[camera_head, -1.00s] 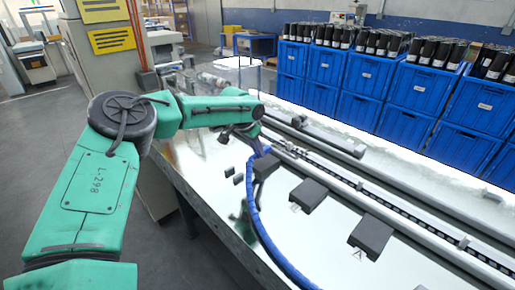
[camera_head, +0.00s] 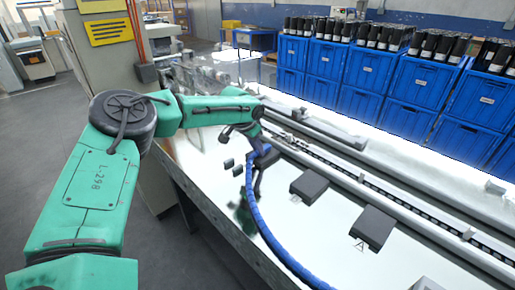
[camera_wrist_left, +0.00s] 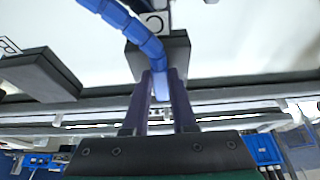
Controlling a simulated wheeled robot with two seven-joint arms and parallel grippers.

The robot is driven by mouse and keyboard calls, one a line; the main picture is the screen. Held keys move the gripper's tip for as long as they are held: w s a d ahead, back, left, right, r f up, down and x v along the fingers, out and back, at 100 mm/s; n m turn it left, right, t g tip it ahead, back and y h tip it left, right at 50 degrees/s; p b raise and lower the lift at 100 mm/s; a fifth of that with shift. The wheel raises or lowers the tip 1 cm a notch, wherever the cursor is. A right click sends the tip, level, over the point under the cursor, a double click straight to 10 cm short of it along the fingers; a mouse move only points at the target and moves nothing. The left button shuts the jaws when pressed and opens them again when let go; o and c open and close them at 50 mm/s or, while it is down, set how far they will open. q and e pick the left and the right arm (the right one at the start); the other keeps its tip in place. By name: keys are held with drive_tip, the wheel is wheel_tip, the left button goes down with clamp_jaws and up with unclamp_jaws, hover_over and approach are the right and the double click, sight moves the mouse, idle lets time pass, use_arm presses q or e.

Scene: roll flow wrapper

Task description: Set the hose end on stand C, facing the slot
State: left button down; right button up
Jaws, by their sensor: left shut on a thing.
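The blue hose (camera_head: 262,225) rises from the front edge of the white table, and its upper end is in my left gripper (camera_head: 262,148). In the left wrist view the two dark fingers (camera_wrist_left: 161,100) are shut on the hose end (camera_wrist_left: 159,86), one on each side. The dark block of stand C (camera_wrist_left: 178,52), with its letter plate partly covered by the hose, lies directly behind the hose end there. I cannot tell whether the hose touches it. In the head view stand C is mostly hidden by the gripper and hose. My right gripper is not in view.
Dark stands B (camera_head: 309,186) and A (camera_head: 373,227) stand to the right on the table. A long rail with a dark chain (camera_head: 395,201) runs behind the stands. Blue crates (camera_head: 408,90) line the back.

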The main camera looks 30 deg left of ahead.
use_arm(q)
drive_tip(key=c, duration=0.6)
unclamp_jaws()
drive_tip(key=shift+c, duration=0.2)
drive_tip(key=v, duration=1.4)
drive_tip(key=shift+r, duration=0.25)
drive_tip(key=shift+s, duration=0.1)
